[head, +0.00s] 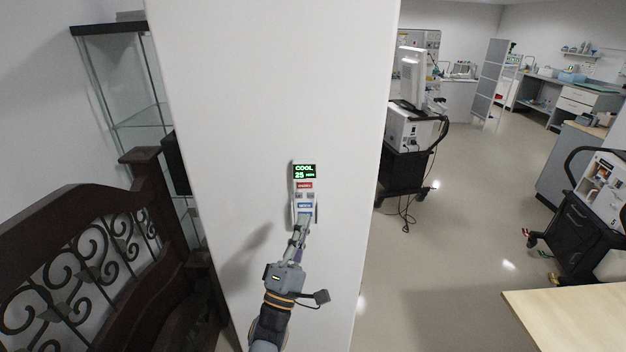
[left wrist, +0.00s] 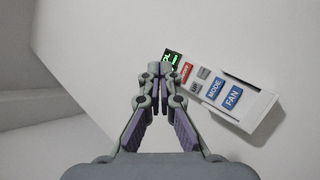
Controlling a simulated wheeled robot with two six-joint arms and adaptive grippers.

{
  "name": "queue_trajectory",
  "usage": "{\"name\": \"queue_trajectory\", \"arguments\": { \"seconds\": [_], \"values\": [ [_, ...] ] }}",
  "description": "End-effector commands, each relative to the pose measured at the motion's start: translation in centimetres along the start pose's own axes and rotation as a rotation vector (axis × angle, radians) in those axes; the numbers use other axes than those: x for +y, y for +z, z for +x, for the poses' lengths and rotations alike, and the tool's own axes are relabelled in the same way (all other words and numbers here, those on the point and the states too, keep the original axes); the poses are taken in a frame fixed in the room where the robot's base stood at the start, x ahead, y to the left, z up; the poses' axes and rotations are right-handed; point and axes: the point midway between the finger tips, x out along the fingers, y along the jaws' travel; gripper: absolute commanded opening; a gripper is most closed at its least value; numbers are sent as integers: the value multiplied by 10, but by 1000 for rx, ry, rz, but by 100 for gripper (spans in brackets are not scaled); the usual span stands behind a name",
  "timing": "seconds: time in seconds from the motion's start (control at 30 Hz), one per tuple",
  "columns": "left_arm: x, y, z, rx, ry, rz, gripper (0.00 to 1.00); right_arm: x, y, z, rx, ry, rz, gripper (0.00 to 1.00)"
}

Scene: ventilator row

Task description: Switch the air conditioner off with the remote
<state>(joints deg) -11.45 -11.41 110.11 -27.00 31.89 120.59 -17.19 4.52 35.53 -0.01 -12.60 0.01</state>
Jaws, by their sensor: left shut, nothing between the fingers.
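The remote (head: 304,186) is a small white unit upright on the white wall pillar. Its lit green display reads COOL and 25. Below the display are a red button, small grey buttons and blue buttons. In the left wrist view the remote (left wrist: 250,112) shows tilted, with blue MODE and FAN buttons, grey buttons, a red button and part of the display. My left gripper (head: 303,222) is shut and empty, its tips at the lower part of the remote in the head view. In the left wrist view its fingertips (left wrist: 160,72) are beside the display end. Contact cannot be told. The air conditioner is not identifiable.
A dark wooden bed frame (head: 75,240) with scrollwork stands at the left, near a glass shelf (head: 130,85). A medical machine on a dark cart (head: 408,172) stands right of the pillar (head: 270,80). A pale table (head: 570,315) is at lower right. Open floor lies between.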

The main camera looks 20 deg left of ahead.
Motion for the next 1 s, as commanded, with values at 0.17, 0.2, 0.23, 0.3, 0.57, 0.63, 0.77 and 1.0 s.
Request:
{"name": "queue_trajectory", "arguments": {
  "seconds": [0.17,0.2,0.23,0.3,0.57,0.63,0.77,1.0],
  "values": [
    [16,4,6,-11,37,-31,0,0,0,-2,0,0,0,40],
    [17,4,7,-11,38,-33,0,0,0,-2,0,0,0,40],
    [17,4,7,-11,39,-33,0,0,0,-2,0,0,0,40],
    [17,4,7,-11,39,-33,0,0,0,-2,0,0,0,40],
    [13,1,9,-10,40,-33,0,0,0,4,0,0,0,40],
    [8,-2,12,-12,41,-31,0,-1,1,12,0,0,0,40],
    [-3,-11,23,-13,41,-29,0,-2,3,30,0,0,0,40],
    [-20,-28,48,-13,39,-28,0,-4,6,62,0,0,0,40]
  ]
}}
